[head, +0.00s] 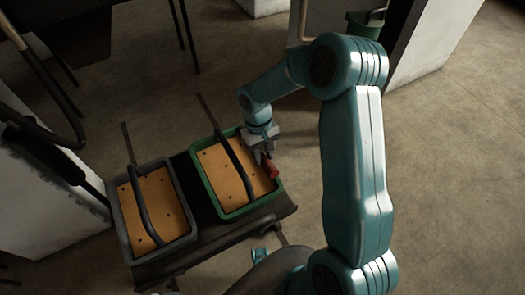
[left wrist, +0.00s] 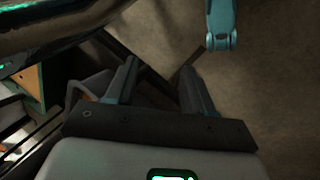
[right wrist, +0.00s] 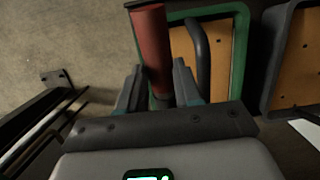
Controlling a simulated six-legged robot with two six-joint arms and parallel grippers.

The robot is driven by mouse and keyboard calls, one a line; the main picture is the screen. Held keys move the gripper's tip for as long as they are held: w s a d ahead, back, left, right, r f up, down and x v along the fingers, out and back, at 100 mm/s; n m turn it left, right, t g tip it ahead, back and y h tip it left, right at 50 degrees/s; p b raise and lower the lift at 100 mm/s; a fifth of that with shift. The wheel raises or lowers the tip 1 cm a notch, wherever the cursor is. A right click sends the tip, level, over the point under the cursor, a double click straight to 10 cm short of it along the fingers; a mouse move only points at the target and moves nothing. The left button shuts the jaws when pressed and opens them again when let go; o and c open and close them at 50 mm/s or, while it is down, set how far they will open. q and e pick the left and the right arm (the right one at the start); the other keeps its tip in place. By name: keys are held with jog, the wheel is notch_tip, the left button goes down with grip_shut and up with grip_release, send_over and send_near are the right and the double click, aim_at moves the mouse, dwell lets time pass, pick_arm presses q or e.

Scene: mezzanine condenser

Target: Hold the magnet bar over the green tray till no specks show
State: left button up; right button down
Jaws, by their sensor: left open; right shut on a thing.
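The green tray (head: 253,204) stands on the dark cart, with an orange bed and a dark curved handle across it. Several small dark specks show on the bed (head: 226,188). My right gripper (head: 262,148) is shut on the red magnet bar (head: 270,167), by the tray's right side. In the right wrist view, the bar (right wrist: 152,45) stands between the fingers and overlaps the tray's left edge; its height above the bed is hard to tell. My left gripper (left wrist: 158,76) is open and empty in the left wrist view.
A grey tray (head: 120,228) with a similar speckled orange bed and dark handle sits left of the green one. Both rest on a low dark cart (head: 232,232). A green bucket (head: 364,27) stands at the back. The concrete floor (head: 455,150) at right is clear.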

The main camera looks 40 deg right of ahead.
notch_tip(320, 180, down, 12)
jog(key=b, duration=0.8)
jog(key=shift+r, duration=0.15)
jog(key=shift+w, duration=0.1)
